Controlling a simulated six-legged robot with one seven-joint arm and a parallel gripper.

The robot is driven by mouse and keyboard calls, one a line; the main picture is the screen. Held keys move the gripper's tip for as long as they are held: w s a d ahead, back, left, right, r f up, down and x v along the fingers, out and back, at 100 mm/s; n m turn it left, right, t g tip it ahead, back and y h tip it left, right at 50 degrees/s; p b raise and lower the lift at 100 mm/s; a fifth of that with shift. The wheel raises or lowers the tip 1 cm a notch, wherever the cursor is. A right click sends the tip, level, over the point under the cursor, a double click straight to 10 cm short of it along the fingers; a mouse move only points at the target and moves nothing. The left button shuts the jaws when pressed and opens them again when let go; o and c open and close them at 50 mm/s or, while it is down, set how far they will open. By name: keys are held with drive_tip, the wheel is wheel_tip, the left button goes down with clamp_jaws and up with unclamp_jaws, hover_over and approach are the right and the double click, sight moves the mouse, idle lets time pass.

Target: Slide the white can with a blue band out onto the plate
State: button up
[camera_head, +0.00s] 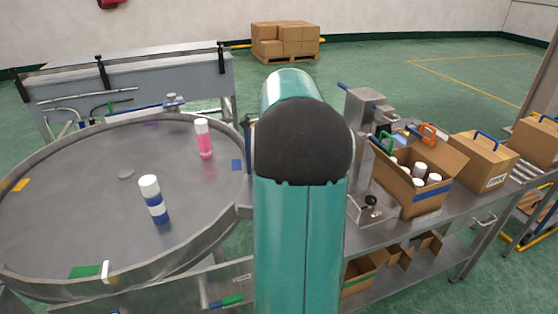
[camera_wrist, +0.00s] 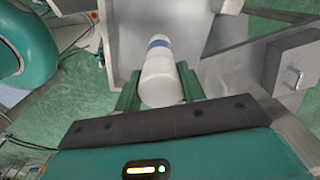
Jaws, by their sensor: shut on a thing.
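A white can with a blue band (camera_wrist: 161,75) is in the wrist view, between the two green fingers of my gripper (camera_wrist: 158,80). The gripper is shut on it. The blue band is toward the can's far end, in front of a grey metal surface (camera_wrist: 125,40). I cannot tell whether the can touches that surface, or whether that surface is the plate. In the head view my own arm hides the gripper and the held can.
A round metal table (camera_head: 105,215) at left carries a white-and-blue can (camera_head: 154,200) and a pink can (camera_head: 203,139) with a white cap. At right, an open carton (camera_head: 408,192) holds several white-capped cans. A closed carton (camera_head: 483,160) stands beyond it on the bench.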

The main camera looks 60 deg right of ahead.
drive_tip(key=o, duration=1.2)
drive_tip(key=shift+w, duration=0.1)
drive_tip(key=shift+c, duration=0.2)
wheel_tip(320, 180, up, 14)
drive_tip(key=shift+a+f, duration=0.1)
